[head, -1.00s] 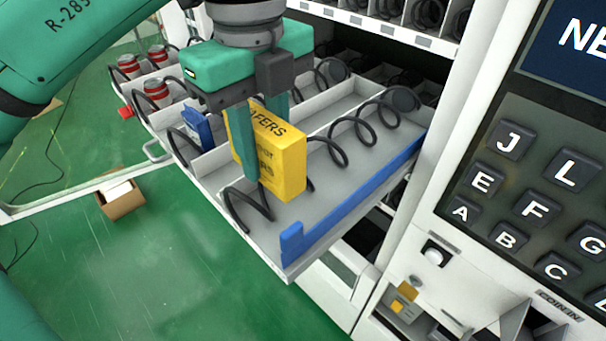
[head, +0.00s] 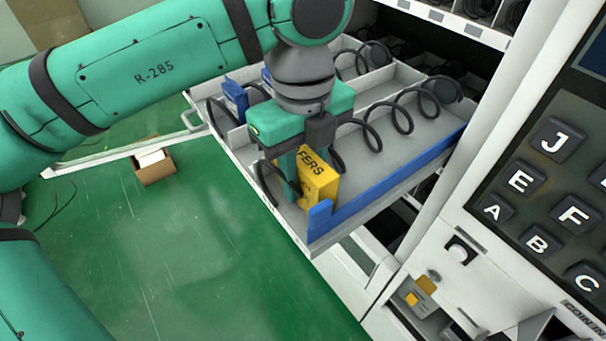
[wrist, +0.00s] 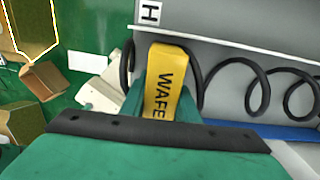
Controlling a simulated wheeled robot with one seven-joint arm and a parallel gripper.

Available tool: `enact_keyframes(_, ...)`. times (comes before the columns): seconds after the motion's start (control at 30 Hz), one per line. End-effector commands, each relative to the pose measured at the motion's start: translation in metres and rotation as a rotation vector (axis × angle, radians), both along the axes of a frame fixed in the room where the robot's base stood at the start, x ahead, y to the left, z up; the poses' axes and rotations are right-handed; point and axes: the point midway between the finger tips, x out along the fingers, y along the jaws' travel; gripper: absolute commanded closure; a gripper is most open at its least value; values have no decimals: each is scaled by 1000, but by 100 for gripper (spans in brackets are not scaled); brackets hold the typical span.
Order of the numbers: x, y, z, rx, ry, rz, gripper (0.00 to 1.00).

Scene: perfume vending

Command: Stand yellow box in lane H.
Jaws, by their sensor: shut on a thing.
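The yellow wafer box (head: 319,181) is upright at the front end of the tray's right-hand lane, beside the blue side strip. My gripper (head: 300,192) is shut on it from above. In the wrist view the box (wrist: 166,85) shows its narrow lettered face between my fingers, with black coil on both sides. The H label (wrist: 149,13) is just above the box in that view, by a white divider. The lane floor (head: 410,150) is bare behind the box. The box's base is partly hidden, so I cannot tell if it touches the floor.
A dark spiral coil (head: 388,115) runs back along the lane. A blue box (head: 235,98) stands in a lane to the left. The blue side strip (head: 390,180) bounds the tray's right edge. The keypad panel (head: 545,200) is to the right.

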Motion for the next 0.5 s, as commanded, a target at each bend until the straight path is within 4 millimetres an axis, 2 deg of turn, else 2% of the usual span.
enact_keyframes(0.13, 0, 0, -2, -1, -1, -1, 100)
enact_keyframes(0.17, 0, 0, -2, -1, -1, -1, 67)
enact_keyframes(0.2, 0, 0, -2, 1, -1, -1, 64)
enact_keyframes(0.5, 0, 0, -1, 0, 0, 0, 64)
